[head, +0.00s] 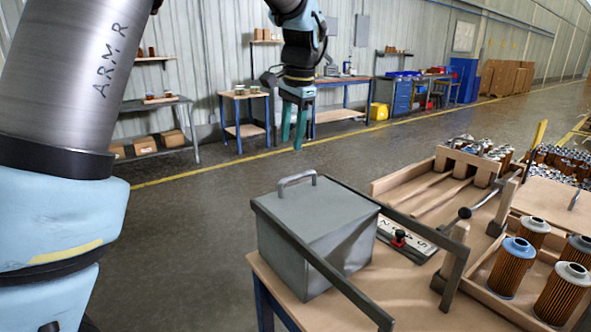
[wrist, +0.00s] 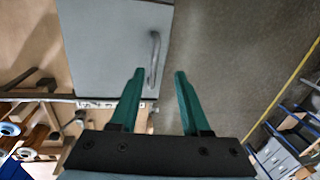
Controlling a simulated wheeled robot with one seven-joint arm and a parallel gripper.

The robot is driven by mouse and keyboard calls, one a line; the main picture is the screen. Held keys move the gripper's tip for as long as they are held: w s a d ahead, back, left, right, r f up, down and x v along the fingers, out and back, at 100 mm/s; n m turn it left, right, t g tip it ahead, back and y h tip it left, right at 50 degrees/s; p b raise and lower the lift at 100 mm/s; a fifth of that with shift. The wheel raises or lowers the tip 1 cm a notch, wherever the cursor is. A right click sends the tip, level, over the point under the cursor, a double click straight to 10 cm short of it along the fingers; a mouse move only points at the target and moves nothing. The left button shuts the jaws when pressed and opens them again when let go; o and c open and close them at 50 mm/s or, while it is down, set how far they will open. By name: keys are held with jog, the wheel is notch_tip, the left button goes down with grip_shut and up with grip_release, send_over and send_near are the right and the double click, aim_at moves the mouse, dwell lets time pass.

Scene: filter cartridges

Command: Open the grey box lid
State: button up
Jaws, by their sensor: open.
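The grey box (head: 305,260) stands on the near left corner of the wooden-topped bench. Its flat lid (head: 325,212) lies closed, with a bent metal handle (head: 297,179) near its far left edge. My gripper (head: 292,146) is open and empty, hanging in the air above and beyond the handle, apart from it. In the wrist view my gripper's green fingers (wrist: 159,72) point toward the lid (wrist: 105,40). The handle (wrist: 154,62) shows between the fingertips, close to the left one. The exact gap in depth is hard to tell.
The floor (head: 210,210) left of the box is clear.

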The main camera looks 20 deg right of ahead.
aim_at(299, 176)
jog(key=shift+m, duration=0.4)
jog(key=f, duration=0.3)
jog(key=w+d+f+p, duration=0.1)
jog(key=f, duration=0.2)
jog(key=d+f, duration=0.1)
jog(key=f, duration=0.2)
jog(key=shift+w+d+f+p, duration=0.25)
jog(key=shift+f+p, duration=0.1)
jog(key=shift+f, duration=0.05)
grip_shut()
dwell(0.7)
